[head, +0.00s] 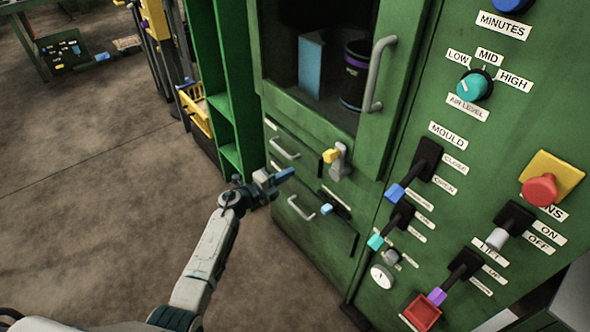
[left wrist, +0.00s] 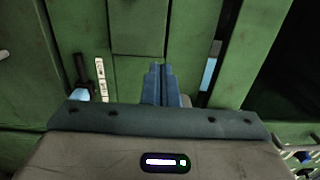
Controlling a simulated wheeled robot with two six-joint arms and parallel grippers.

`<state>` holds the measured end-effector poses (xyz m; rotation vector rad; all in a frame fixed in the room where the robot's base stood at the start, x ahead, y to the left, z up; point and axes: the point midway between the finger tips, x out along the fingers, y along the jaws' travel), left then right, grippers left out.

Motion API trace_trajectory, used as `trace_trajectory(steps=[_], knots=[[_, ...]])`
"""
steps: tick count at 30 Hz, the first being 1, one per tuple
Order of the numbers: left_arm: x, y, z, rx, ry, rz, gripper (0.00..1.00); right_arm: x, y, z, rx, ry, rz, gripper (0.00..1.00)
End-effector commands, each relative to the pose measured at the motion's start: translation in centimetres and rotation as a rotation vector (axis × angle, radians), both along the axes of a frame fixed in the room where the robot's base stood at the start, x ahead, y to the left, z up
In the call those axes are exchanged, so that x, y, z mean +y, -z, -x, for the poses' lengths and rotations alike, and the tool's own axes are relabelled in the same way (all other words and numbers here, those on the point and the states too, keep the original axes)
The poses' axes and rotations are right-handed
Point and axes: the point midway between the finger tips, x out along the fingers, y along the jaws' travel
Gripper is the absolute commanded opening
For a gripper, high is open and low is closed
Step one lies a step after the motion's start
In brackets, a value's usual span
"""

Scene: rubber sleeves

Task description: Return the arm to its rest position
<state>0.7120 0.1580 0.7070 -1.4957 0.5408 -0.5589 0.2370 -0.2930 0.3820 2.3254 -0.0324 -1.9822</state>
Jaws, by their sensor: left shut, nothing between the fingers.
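My left gripper (head: 284,174) is at the end of my pale arm, left of the middle in the head view. Its blue fingers are shut and empty, pointing right toward the green machine's lower drawers. In the left wrist view the closed blue fingers (left wrist: 158,84) point at green panels. A small gap shows between the fingertips and the machine in the head view, though the exact distance is hard to tell. My right gripper does not show in either view.
The green machine (head: 310,245) fills the right side, with drawer handles (head: 301,208), a yellow-tipped lever (head: 331,156), mould levers (head: 427,160) and a red emergency button (head: 540,190). A dark canister (head: 354,75) stands in its open bay. Open floor (head: 90,200) lies to the left.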

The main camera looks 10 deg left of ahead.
Motion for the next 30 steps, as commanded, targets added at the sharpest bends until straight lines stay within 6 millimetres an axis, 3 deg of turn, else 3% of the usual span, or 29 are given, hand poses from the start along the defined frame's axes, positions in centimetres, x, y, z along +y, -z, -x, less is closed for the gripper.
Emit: trace_trajectory(steps=[3,9,20,23,26,30], knots=[[1.8,0.2,2.1,0.001,0.000,-0.005,0.00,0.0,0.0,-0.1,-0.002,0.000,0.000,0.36],[3.4,0.2,4.1,0.001,0.000,-0.002,0.00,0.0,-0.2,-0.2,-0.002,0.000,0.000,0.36],[4.2,0.9,4.9,0.024,-0.025,0.027,0.00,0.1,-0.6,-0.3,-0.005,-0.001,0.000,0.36],[5.6,3.5,5.9,0.106,-0.122,0.122,0.00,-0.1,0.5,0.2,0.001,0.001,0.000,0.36],[8.2,8.6,8.4,0.261,-0.304,0.277,0.00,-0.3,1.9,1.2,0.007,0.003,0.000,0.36],[12.1,17.0,13.8,0.507,-0.583,0.466,0.00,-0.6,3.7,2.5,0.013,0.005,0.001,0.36]])
